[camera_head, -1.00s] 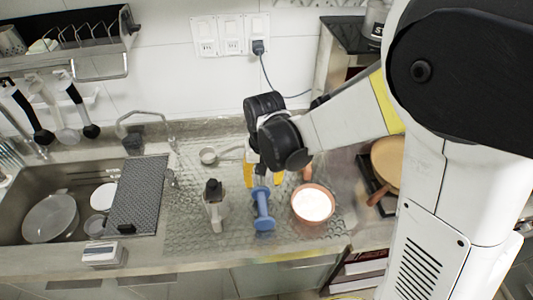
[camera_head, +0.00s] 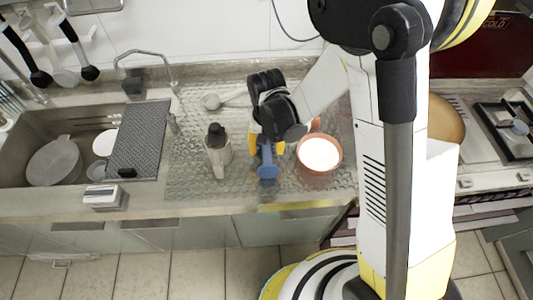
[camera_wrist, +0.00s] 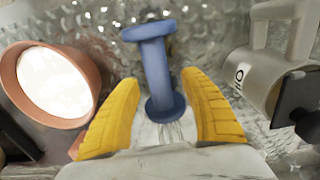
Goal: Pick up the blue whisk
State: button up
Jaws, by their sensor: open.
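The blue whisk (camera_head: 267,170) lies on the textured metal counter, its blue handle toward the counter's front edge. In the wrist view its handle (camera_wrist: 155,62) runs between the yellow fingers, with wide flanges at both ends. Its wires show faintly near the palm and are partly hidden. My gripper (camera_head: 265,142) is over the wire end of the whisk. In the wrist view my gripper (camera_wrist: 161,84) is open, one finger on each side of the whisk with gaps on both sides.
A terracotta bowl with white contents (camera_head: 319,152) stands close right of the whisk. A grey jug-like container with a black top (camera_head: 218,150) stands to the left. A small pan (camera_head: 212,101) lies behind. The sink (camera_head: 52,135) is farther left, the hob (camera_head: 508,130) far right.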

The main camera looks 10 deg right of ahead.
jog(key=shift+f, duration=0.15)
jog(key=shift+c, duration=0.5)
grip_shut()
